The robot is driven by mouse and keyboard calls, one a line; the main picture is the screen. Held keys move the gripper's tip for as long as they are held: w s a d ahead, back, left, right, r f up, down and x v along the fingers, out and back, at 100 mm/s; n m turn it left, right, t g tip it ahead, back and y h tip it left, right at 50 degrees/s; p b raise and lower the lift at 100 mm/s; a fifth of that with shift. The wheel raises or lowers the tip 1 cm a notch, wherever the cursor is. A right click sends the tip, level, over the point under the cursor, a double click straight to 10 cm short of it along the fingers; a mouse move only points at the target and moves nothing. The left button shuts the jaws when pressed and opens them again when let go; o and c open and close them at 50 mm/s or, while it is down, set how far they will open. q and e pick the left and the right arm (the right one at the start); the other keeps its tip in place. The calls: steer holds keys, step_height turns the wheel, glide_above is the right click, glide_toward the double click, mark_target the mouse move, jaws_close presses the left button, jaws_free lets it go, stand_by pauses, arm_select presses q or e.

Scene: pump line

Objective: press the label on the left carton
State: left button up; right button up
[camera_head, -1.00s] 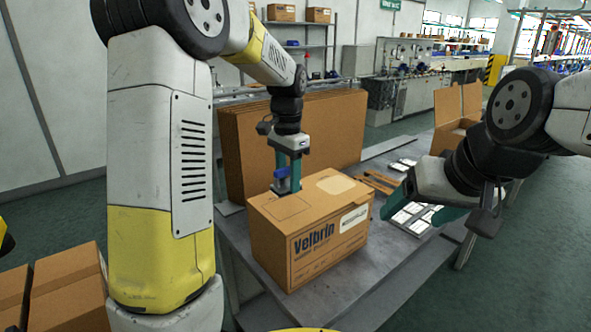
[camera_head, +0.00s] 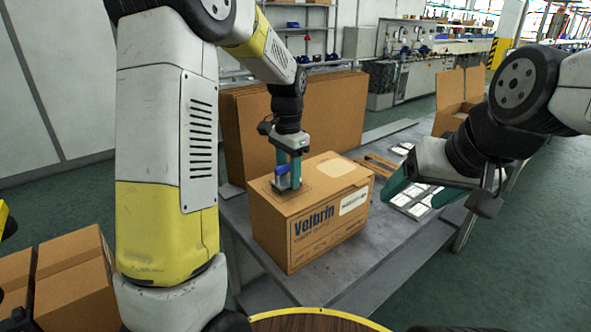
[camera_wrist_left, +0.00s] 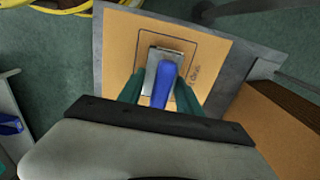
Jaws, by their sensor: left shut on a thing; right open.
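The brown carton (camera_head: 312,239) printed "Velbrin" stands closed on the grey table, with a white label (camera_head: 354,201) on its side and a pale patch (camera_head: 334,167) on its top. A thin printed outline (camera_wrist_left: 139,43) marks the top. My left gripper (camera_head: 289,182) points down over this top, shut on a blue-handled tool (camera_head: 281,176). In the left wrist view the tool's blue handle (camera_wrist_left: 163,88) and silver-grey block lie within the outline; contact with the carton is hard to tell. My right gripper (camera_head: 415,196) is open and empty, right of the carton.
Several white pieces (camera_head: 418,201) lie on the table (camera_head: 385,255) right of the carton. An open carton (camera_head: 458,104) stands farther back. Flat brown cardboard (camera_head: 318,115) stands behind my left gripper. More cartons (camera_head: 72,280) stand at lower left.

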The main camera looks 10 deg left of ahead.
mark_target(288, 164)
arm_select(q)
steer(key=shift+f, duration=0.6)
stand_by(1.6)
steer(key=shift+r, duration=3.55)
